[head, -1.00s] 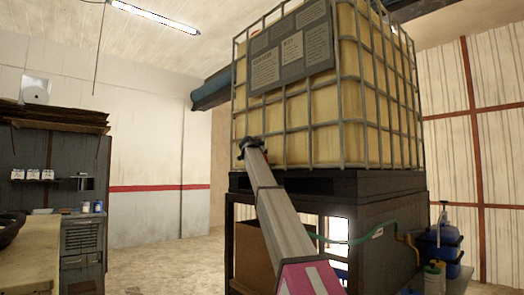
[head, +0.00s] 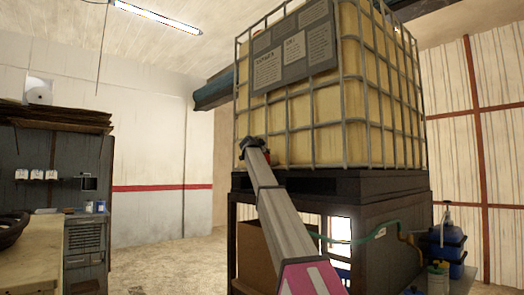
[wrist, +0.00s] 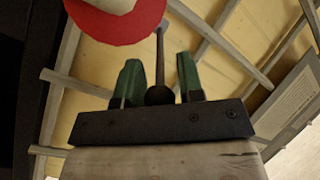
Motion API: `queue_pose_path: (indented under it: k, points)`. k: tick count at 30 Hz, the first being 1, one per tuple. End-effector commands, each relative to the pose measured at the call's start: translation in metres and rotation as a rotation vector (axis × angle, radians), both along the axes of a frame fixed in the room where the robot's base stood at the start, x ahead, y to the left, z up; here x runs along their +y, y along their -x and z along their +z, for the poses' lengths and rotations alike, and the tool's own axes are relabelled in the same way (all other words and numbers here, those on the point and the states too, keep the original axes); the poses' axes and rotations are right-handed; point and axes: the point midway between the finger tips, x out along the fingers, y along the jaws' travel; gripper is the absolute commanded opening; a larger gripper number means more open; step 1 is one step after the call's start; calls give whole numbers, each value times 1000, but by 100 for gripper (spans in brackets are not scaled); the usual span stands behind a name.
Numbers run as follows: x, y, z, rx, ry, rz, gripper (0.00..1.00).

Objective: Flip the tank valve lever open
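The yellow caged tank (head: 300,130) stands on a dark stand in the head view. My gripper (head: 250,143) is at its lower left front, small and dark there. In the wrist view my gripper (wrist: 160,78) has two green fingers spread apart. A thin grey lever (wrist: 160,55) with a dark round knob at its lower end (wrist: 159,95) sits between the fingers, with gaps showing on both sides. A red round valve part (wrist: 125,27) with a pale centre is at the top, left of the lever. My gripper and arm hide most of the valve in the head view.
The dark stand (head: 380,222) has a cardboard box (head: 256,258) and a green hose (head: 365,238) below. Blue containers (head: 447,243) stand at right. A workbench (head: 30,257) is at left. The floor between bench and tank is clear.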

Motion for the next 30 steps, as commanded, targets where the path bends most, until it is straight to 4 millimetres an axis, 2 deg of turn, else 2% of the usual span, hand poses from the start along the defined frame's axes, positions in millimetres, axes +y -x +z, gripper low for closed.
queue_pose_path:
  k: [8, 15, 21, 30]
  points:
    - [11, 26, -1, -1, 1, 1, 35]
    - [31, 66, -2, -1, -1, 2, 35]
    - [45, 92, -1, 1, 0, 1, 35]
    - [48, 96, 0, 0, 0, 0, 35]
